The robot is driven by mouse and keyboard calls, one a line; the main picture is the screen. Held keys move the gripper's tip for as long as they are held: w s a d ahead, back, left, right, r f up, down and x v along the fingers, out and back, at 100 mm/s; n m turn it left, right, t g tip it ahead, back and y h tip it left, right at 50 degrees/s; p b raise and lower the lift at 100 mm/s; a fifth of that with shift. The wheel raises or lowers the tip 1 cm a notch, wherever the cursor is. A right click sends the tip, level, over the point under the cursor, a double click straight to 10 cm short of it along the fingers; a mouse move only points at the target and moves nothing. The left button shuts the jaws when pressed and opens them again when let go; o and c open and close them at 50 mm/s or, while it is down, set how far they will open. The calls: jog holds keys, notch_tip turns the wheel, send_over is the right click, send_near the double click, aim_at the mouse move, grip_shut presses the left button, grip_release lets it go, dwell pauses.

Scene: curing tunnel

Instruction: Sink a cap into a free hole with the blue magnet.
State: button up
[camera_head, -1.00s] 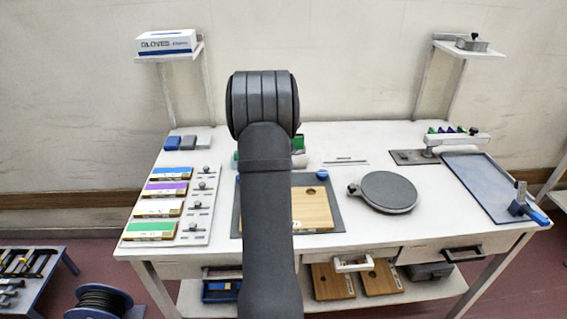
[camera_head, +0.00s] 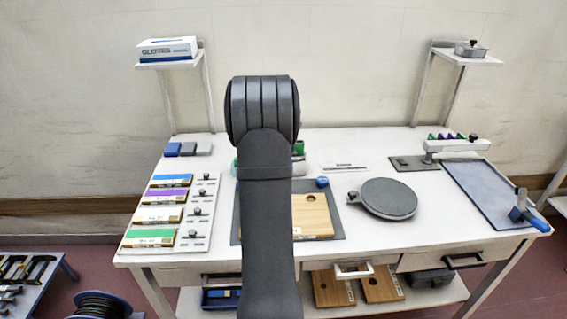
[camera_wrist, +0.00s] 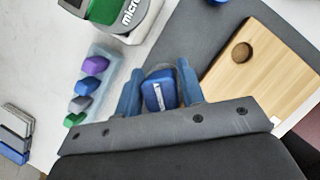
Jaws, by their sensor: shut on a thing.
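In the wrist view my gripper (camera_wrist: 160,92) has its blue fingers closed on a blue piece (camera_wrist: 160,96) with a white mark, which looks like the blue magnet. Its underside is hidden, so I cannot tell whether a cap hangs on it. A wooden block (camera_wrist: 275,62) with one round hole (camera_wrist: 242,52) lies on the grey mat to the right of the gripper, apart from it. The hole looks recessed and brown inside. The block also shows in the head view (camera_head: 312,215). There, my arm hides the gripper and part of the block.
A small blue item (camera_head: 322,182) sits at the mat's edge. A round grey plate (camera_head: 388,198) stands right. Colour-labelled boxes (camera_head: 158,214) line the left.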

jog(key=s+d+r, duration=0.4)
jog(key=s+d, duration=0.4)
jog(key=d, duration=0.1)
jog(key=shift+s, duration=0.25)
jog(key=shift+f, duration=3.3)
grip_shut()
jog(key=shift+f, duration=0.7)
jog(key=shift+s+f, duration=0.15)
jog(key=shift+s, duration=0.05)
notch_tip(320, 180, up, 7)
dwell(1.1)
jog(key=shift+w, duration=0.1)
dwell(0.3)
